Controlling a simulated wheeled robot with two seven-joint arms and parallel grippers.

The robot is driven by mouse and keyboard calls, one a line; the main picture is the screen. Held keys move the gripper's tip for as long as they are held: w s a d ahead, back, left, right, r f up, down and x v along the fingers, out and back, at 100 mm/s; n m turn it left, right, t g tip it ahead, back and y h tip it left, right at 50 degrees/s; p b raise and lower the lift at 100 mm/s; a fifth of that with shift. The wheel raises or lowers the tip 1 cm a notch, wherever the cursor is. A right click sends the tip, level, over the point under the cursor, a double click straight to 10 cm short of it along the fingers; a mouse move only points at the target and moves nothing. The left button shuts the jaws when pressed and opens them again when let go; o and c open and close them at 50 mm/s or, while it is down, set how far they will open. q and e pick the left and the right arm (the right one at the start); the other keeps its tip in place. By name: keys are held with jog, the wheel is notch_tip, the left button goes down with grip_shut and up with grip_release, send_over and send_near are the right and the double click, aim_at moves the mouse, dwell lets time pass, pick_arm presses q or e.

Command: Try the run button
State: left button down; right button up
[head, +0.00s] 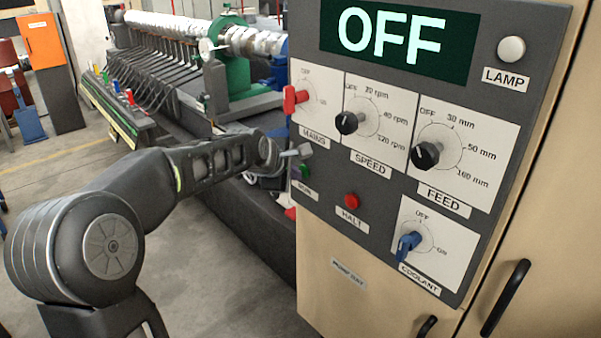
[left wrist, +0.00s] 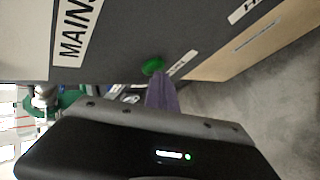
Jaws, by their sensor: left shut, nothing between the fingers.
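The green run button (head: 305,171) sits at the lower left of the grey control panel, with a small label under it. My left gripper (head: 299,152) is shut and empty, its tips close to the panel just above and left of the button. In the left wrist view the green button (left wrist: 153,66) shows just beyond the shut fingers (left wrist: 161,93); I cannot tell whether they touch it. The display (head: 396,36) reads OFF, and the lamp (head: 511,50) is pale white. My right gripper is in neither view.
The red mains switch (head: 294,99) is above the button, and the red halt button (head: 352,199) is to its right. The black speed knob (head: 347,123), black feed knob (head: 425,155) and blue coolant knob (head: 408,246) stick out further right. A long machine (head: 180,50) stands behind.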

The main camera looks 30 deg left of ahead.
pick_arm(q)
jog(key=shift+s, duration=0.15)
jog(key=shift+s+a+b, duration=0.25)
jog(key=shift+s+b, duration=0.05)
jog(key=shift+s, duration=0.45)
jog(key=shift+s, duration=0.1)
jog(key=s, duration=0.2)
jog(key=s+a+b, duration=0.1)
jog(key=s, duration=0.1)
jog(key=shift+s+a, duration=0.2)
jog(key=shift+s, duration=0.1)
dwell(1.0)
